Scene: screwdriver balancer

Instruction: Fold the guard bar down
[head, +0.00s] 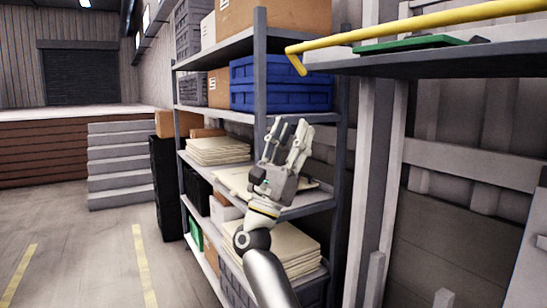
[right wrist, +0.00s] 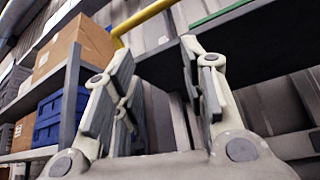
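The yellow guard bar (head: 420,24) is at the upper right of the head view, running along above a grey raised ledge (head: 450,65). Its left end bends down near the ledge's corner. It also shows at the top of the right wrist view (right wrist: 145,18), beyond the fingers. My right gripper (head: 290,130) is left of and below the bar's bent end, fingers pointing up, apart from the bar. The right wrist view shows its two fingers (right wrist: 157,58) spread with nothing between them. The bar's right end is outside the head view. My left gripper is not in view.
A grey shelving rack (head: 260,60) with blue crates (head: 280,85), cardboard boxes and stacked sheets stands behind my right gripper. A flat green item (head: 410,43) lies on the ledge. Grey posts (head: 375,170) stand below the ledge. The floor at left is open, with steps (head: 120,165) behind.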

